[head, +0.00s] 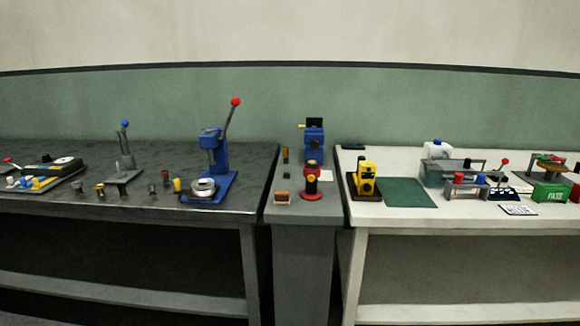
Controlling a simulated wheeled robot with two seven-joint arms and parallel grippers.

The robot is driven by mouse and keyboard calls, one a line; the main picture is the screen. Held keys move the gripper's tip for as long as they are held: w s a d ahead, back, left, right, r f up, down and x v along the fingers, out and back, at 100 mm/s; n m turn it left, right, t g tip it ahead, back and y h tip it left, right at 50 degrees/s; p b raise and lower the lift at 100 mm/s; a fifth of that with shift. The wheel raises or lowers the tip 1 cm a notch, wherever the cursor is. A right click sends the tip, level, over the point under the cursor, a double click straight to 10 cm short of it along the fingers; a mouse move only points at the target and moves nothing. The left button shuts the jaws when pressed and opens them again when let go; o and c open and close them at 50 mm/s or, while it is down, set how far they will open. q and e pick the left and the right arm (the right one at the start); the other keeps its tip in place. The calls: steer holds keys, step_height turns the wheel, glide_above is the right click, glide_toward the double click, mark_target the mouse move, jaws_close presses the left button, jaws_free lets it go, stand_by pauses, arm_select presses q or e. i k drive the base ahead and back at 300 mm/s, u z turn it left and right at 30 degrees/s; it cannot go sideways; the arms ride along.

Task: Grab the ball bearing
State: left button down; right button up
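I cannot single out the ball bearing with certainty at this size. A round silver piece (203,187) sits on the base of the blue press (214,160) on the dark left table. Several small ring-like or cup-like pieces stand left of the press, among them a brass-coloured one (100,189), a dark one (152,190) and a grey one (77,187). Neither of my grippers shows in the head view.
The dark left table (130,210) also holds a small grey stand with a blue knob (124,150). A narrow grey pedestal (318,213) bears a red device (312,182). The white right table (400,217) holds a yellow device (366,181) and a green mat (409,192).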

mark_target(310, 164)
steer(key=u, duration=0.6)
steer(key=i, duration=1.45)
steer(key=z, duration=0.75)
